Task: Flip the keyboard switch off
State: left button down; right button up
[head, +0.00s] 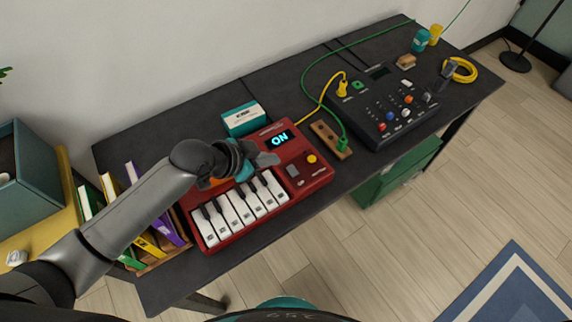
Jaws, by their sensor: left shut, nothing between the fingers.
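The red keyboard (322,180) lies on the dark table, with white and black keys along its front. Its small display (280,140) reads "ON" in lit letters. A small grey switch-like part (293,170) and a yellow knob (311,158) sit on its right side. Which way the grey part is set is too small to tell. My left gripper (267,160) is shut and empty, over the keyboard just below the display and left of the grey part. It hides the keyboard's upper left area. I cannot tell whether it touches the keyboard. My right gripper is not in view.
A teal and white box (243,119) stands behind the keyboard. A wooden block with a green plug (331,140) and a black mixer (385,108) with cables are to the right. Books (160,225) stand at the left. The table's front edge is close.

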pick_arm(q)
jog(key=b, duration=0.2)
send_over(296, 171)
jog(key=a, duration=0.3)
jog(key=f, duration=0.3)
jog(key=s+f, duration=0.1)
jog(key=f, duration=0.1)
jog(key=shift+d, duration=0.25)
jog(key=shift+w+f, duration=0.25)
jog(key=shift+f, duration=1)
jog(key=shift+f+b, duration=0.45)
jog(key=shift+f, duration=0.4)
jog(key=shift+a, duration=0.1)
jog(key=shift+w, duration=0.1)
jog(key=shift+a+f+b, duration=0.1)
jog(key=shift+f+b, duration=0.2)
jog(key=shift+b, duration=0.05)
jog(key=shift+s+d+p, duration=0.55)
jog(key=shift+s+p, duration=0.2)
